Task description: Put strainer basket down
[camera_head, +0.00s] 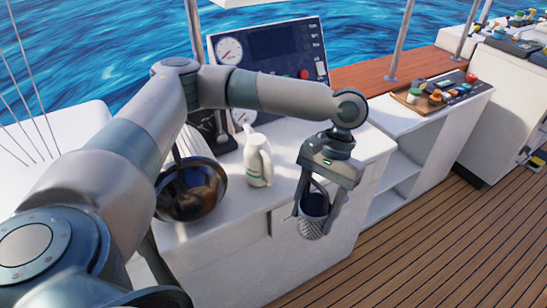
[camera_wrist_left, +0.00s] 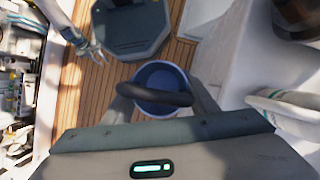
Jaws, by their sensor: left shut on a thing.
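The strainer basket (camera_head: 313,226) is a small mesh cup with a dark arched handle and a blue inside. My left gripper (camera_head: 318,207) is shut on it and holds it in the air in front of the white counter (camera_head: 290,215). In the left wrist view the basket (camera_wrist_left: 161,84) shows its open blue top between the fingers, with the handle crossing over it. Wooden deck lies below and beyond it. My right gripper does not clearly show in the head view.
A tray of small colored parts (camera_head: 435,97) lies at the right. Open deck (camera_head: 430,240) is at lower right.

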